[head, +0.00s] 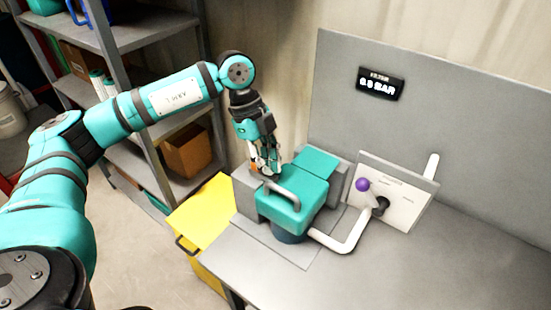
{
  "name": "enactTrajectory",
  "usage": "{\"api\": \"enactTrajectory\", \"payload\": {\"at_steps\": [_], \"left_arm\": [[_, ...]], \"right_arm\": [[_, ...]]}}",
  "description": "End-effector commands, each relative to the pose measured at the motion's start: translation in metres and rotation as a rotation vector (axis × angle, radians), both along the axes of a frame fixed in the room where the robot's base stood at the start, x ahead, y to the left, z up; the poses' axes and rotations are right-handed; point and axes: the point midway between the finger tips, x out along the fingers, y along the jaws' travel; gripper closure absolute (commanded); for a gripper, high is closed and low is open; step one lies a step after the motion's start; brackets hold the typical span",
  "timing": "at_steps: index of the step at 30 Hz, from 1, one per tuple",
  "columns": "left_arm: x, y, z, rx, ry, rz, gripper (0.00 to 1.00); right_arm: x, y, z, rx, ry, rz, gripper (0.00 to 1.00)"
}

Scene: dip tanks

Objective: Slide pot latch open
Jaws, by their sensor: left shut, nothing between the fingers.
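The pot (296,205) is a teal-lidded unit with a grey curved handle (284,194) on top, set on the grey bench. A grey block stands at its left side. My left gripper (265,172) points down just behind the handle, at the back left of the lid. It is shut with nothing held. The latch itself cannot be made out clearly; the fingers hide part of that area. I cannot tell whether the fingertips touch the pot. My right gripper is not in view.
A white panel (398,205) with a purple knob (362,185) stands right of the pot, with a white pipe (345,240) between them. A pressure display (380,84) hangs on the grey backboard. A yellow bin (205,215) stands left of the bench. The bench's front right is clear.

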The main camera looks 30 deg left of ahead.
Motion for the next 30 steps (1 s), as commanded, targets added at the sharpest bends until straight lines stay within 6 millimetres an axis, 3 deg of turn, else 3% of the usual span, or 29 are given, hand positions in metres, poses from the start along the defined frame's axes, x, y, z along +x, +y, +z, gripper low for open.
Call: {"api": "enactTrajectory", "payload": {"at_steps": [10, 19, 30], "left_arm": [[0.0, 0.002, -0.001, 0.0, 0.001, 0.0, 1.0], [0.006, 0.04, -0.001, 0.001, 0.001, 0.002, 1.0], [0.006, 0.044, 0.0, 0.002, 0.0, 0.002, 1.0]], "right_arm": [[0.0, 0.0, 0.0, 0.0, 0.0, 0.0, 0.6], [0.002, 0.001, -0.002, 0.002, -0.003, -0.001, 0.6], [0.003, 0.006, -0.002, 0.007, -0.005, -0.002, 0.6]]}}
